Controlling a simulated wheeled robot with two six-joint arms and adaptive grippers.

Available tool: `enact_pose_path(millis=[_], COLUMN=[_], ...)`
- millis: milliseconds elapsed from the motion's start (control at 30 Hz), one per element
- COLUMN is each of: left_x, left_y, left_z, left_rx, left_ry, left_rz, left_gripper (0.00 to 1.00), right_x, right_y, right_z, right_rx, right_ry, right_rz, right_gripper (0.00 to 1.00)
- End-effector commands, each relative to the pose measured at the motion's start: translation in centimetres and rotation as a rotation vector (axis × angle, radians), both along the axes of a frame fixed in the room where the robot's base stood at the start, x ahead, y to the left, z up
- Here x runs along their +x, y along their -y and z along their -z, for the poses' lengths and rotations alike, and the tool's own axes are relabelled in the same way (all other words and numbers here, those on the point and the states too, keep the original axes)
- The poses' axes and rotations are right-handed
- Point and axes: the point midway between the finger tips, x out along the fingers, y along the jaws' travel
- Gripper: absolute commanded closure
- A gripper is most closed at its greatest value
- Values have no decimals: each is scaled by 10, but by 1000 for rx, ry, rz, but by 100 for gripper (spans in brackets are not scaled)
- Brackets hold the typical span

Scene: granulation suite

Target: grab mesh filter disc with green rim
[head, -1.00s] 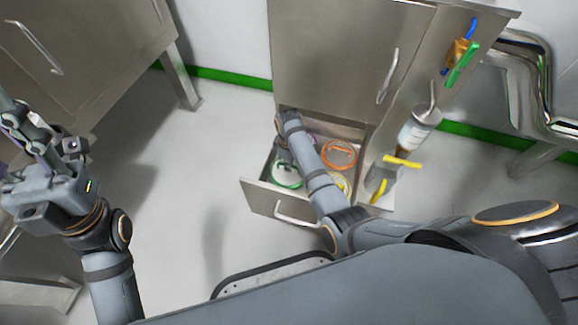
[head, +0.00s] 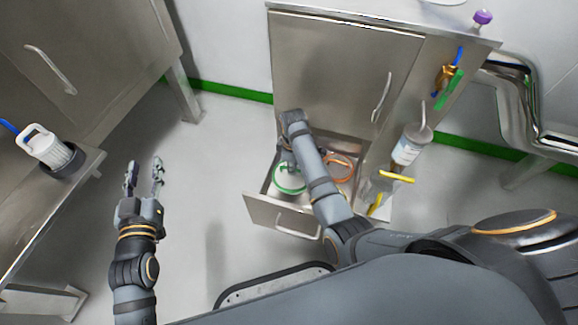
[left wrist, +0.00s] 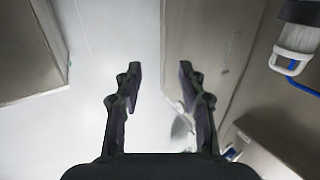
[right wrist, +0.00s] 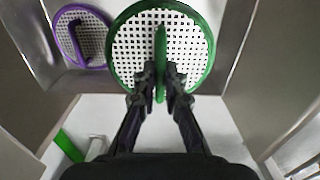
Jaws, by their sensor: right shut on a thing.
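The mesh filter disc with green rim (right wrist: 190,45) fills the top middle of the right wrist view, a white mesh with a raised green handle across it. My right gripper (right wrist: 160,84) is shut on that handle. In the head view the disc (head: 289,190) shows in the open drawer's left part, partly behind my right arm, and the right fingertips are hidden. I cannot tell whether the disc is clear of the drawer floor. My left gripper (head: 144,168) is open and empty over the floor; its parted fingers also show in the left wrist view (left wrist: 160,75).
A purple-rimmed disc (right wrist: 75,40) lies beside the green one. An orange-rimmed disc (head: 350,168) is in the drawer (head: 270,212). The cabinet (head: 330,65) rises behind it. A white-handled container (head: 48,148) stands on a bench at left. Open floor lies between.

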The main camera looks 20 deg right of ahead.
Motion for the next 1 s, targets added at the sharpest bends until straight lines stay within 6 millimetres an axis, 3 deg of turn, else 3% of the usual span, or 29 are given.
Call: enact_pose_path(millis=[167,300,600,667,733,1000], left_x=[-23,-53,-136,-153,-166,-171], left_y=[2,5,13,15,14,7], left_z=[69,119,198,208,202,187], left_rx=[-7,-13,-29,-33,-21,15], left_ry=[-288,-510,-935,-1007,-1091,-1200], left_rz=[11,22,55,63,68,60], left_gripper=[60,60,60,60,60,60], right_x=[-8,-15,-27,-30,-42,-69], right_y=[17,30,56,60,85,137], right_z=[-3,-3,-3,-2,-6,-3], right_rx=[-2,-2,-1,0,-8,-2], right_ry=[1,1,3,2,-2,0], right_rz=[0,1,0,-1,0,0], right_gripper=[100,100,100,100,100,100])
